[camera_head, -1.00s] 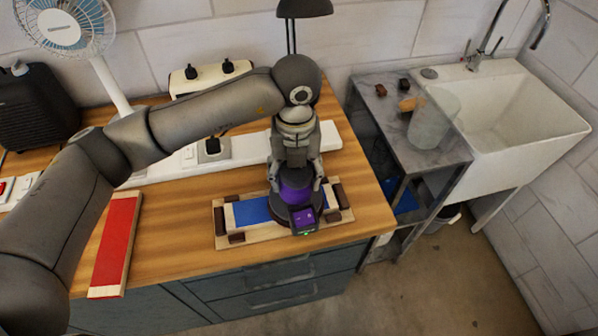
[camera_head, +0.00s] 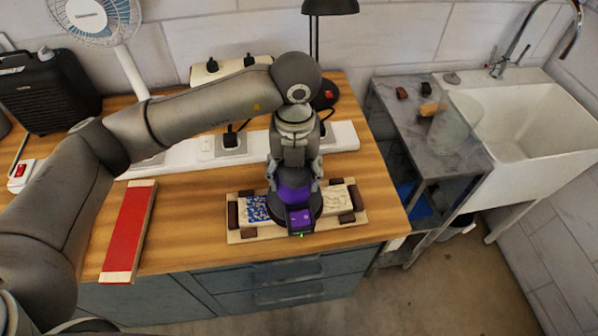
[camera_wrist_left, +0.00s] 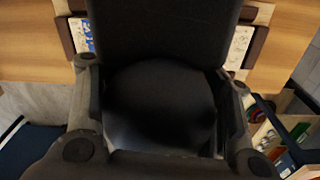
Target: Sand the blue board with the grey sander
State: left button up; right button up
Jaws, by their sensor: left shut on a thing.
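The board lies in a pale wooden frame (camera_head: 334,224) with dark brown blocks, near the counter's front edge. Left of the sander the board (camera_head: 256,208) is speckled blue and white; right of it, pale with faint marks. The sander (camera_head: 295,192) has a purple body, a dark grey round base and a purple-faced box in front. It sits upright over the board's middle and hides that part. My left gripper (camera_head: 294,172) is shut around the sander from above. In the left wrist view its dark body (camera_wrist_left: 160,108) fills the space between the fingers. My right gripper is out of view.
A red board (camera_head: 128,228) lies on the counter to the left. A white power strip (camera_head: 340,137) with plugs runs behind the frame. A desk lamp (camera_head: 330,5) and a fan (camera_head: 96,18) stand at the back. A grey side table and sink (camera_head: 520,120) are at right.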

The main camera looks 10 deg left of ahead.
pick_arm(q)
jog(key=shift+a+r, duration=0.1)
jog(key=shift+a, duration=0.25)
jog(key=shift+s+a+b, duration=0.3)
jog(key=shift+a, duration=0.35)
jog(key=shift+s+a+b, duration=0.25)
jog(key=shift+a+b, duration=0.05)
jog(key=shift+a, duration=0.35)
jog(key=shift+s+a+f, duration=0.1)
jog(key=shift+a+f, duration=0.05)
jog(key=shift+f, duration=0.05)
jog(key=shift+a, duration=0.1)
jog(key=shift+s+a+r+b, duration=0.1)
jog(key=shift+s+a+b, duration=0.2)
jog(key=shift+a, duration=0.6)
jog(key=shift+s+a+r+b, duration=0.1)
jog(key=shift+s+a+b, duration=0.15)
jog(key=shift+a, duration=0.65)
jog(key=shift+d, duration=0.2)
jog(key=shift+w+d+b, duration=0.25)
jog(key=shift+w+d, duration=0.1)
jog(key=shift+d, duration=0.5)
jog(key=shift+w+d+b, duration=0.2)
jog(key=shift+w+d, duration=0.1)
jog(key=shift+d, duration=0.8)
